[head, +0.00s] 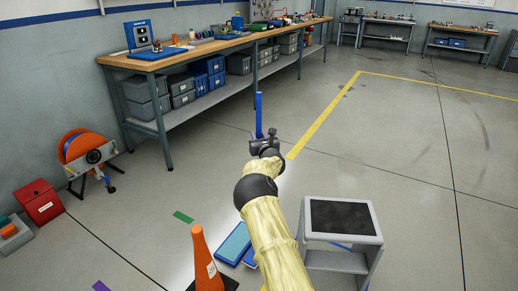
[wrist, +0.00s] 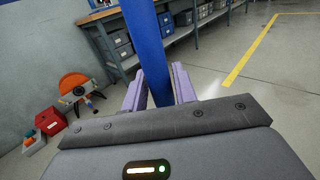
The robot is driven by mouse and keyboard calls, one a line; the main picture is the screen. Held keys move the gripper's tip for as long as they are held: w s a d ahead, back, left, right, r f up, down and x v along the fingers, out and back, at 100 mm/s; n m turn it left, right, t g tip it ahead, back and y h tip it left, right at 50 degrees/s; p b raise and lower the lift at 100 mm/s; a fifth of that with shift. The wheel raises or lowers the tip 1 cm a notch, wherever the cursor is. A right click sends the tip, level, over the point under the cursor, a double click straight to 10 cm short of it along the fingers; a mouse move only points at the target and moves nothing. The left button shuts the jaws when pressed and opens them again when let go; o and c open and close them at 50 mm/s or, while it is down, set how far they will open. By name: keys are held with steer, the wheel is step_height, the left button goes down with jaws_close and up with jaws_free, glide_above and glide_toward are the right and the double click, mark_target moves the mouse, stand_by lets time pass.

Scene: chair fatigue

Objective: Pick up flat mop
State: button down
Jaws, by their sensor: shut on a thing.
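The flat mop's blue pole (head: 259,112) stands nearly upright at my gripper (head: 261,137) in the head view. In the wrist view the blue pole (wrist: 146,42) passes between the two purple fingers of my gripper (wrist: 158,84), which is shut on it. The lower part of the pole is hidden behind my gripper and arm. A light-blue flat piece (head: 234,243) lies low beside my arm; I cannot tell whether it belongs to the mop.
An orange cone (head: 204,262) stands left of my arm. A grey step stool (head: 342,219) with a black top stands close on the right. A long workbench (head: 215,46) with bins lines the wall. An orange reel (head: 84,148) and red box (head: 40,203) stand left. Floor beyond the stool is clear.

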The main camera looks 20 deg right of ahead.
mark_target(259, 125)
steer(key=r, duration=0.5)
steer(key=shift+a+r+p, duration=0.1)
steer(key=shift+a+p, duration=0.2)
steer(key=shift+d+r, duration=0.2)
steer(key=shift+r, duration=0.25)
steer(key=shift+s+d, duration=0.1)
steer(key=shift+d, duration=0.15)
steer(key=shift+a, duration=0.3)
